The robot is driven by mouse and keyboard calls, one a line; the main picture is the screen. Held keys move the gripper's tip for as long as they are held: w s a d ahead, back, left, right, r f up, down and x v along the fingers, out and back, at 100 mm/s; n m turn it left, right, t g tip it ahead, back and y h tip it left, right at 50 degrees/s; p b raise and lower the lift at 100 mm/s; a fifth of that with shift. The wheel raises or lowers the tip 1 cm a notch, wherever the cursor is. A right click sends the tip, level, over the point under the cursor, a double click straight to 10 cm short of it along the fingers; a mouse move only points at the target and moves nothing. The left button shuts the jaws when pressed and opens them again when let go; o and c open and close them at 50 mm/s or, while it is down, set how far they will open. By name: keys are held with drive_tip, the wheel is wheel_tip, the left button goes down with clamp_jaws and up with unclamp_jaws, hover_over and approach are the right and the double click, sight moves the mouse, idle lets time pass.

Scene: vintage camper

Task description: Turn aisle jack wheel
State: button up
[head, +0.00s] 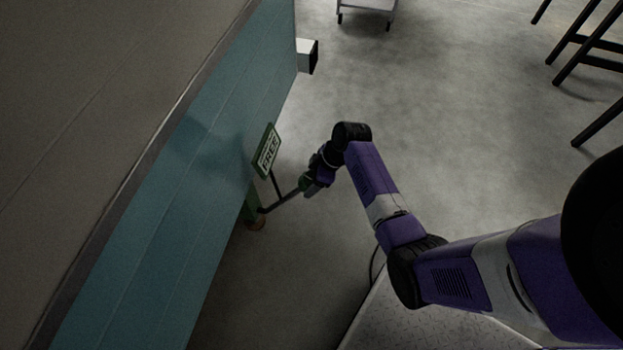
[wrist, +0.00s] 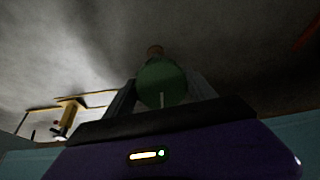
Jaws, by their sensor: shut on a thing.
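The jack (head: 251,204) stands low against the blue camper side in the head view, with a green upright and a reddish foot. A dark rod (head: 281,201) runs from it toward my gripper (head: 303,185). A green handle (wrist: 162,83) sits between my gripper's two fingers (wrist: 162,95) in the wrist view, and the fingers are shut on it. I cannot make out the wheel's full shape; the gripper and the low light hide part of it. A green sign reading "FREE" (head: 267,151) stands on a thin post just above the rod.
The blue camper side (head: 180,200) bounds the space on the left. A white box-shaped beam end (head: 305,55) juts out from it farther back. Dark stool legs (head: 590,45) stand at the upper right. The grey floor (head: 450,100) between is clear.

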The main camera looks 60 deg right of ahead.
drive_tip(key=m+p, duration=0.2)
drive_tip(key=m, duration=0.1)
drive_tip(key=shift+r+m+y, duration=0.1)
drive_tip(key=shift+m+y, duration=0.2)
drive_tip(key=shift+m, duration=0.1)
drive_tip(key=shift+m+p, duration=0.8)
drive_tip(key=shift+m, duration=0.7)
drive_tip(key=o, duration=1.4)
drive_tip(key=shift+c, duration=0.2)
drive_tip(key=p+v, duration=0.1)
drive_tip(key=v, duration=0.6)
drive_tip(key=shift+s+d+r+p, duration=0.2)
drive_tip(key=shift+s+p, duration=0.1)
drive_tip(key=shift+p, duration=0.1)
